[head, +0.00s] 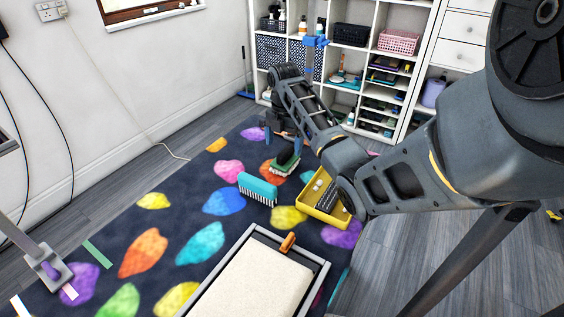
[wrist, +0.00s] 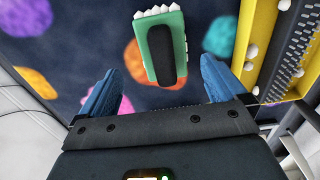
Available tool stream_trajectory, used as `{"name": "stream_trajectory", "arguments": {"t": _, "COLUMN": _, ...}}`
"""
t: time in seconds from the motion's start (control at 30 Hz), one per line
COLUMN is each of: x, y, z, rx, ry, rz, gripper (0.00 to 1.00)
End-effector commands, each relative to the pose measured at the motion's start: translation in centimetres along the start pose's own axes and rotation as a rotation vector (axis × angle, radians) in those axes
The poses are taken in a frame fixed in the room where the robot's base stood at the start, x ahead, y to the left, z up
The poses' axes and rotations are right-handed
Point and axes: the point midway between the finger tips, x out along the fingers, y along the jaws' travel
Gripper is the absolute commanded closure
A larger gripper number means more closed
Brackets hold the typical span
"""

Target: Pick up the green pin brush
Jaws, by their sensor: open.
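The green pin brush (wrist: 153,26) has a dark pad on its upper face and white tips along one end in the wrist view. In the head view the green brush (head: 284,166) is on the dark spotted mat, just below my gripper (head: 284,143). My gripper's blue fingers (wrist: 158,68) are open in the wrist view. The brush lies between and ahead of the fingertips, with visible space on both sides. I cannot tell the exact height of the fingers above it.
A yellow tray (wrist: 254,45) holding a black bristled tool and white balls is close to my right finger; it also shows in the head view (head: 341,221). A teal brush (head: 258,186) stands left of the green one. A framed cream pad (head: 250,285) lies nearer.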

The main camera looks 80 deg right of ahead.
Motion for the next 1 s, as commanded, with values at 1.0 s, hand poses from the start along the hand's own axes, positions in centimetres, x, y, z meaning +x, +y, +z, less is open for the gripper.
{"name": "stream_trajectory", "arguments": {"t": 1.0, "x": 5.0, "y": -0.5, "z": 0.0, "rx": -0.002, "ry": -0.001, "rz": 0.001, "gripper": 0.35}}
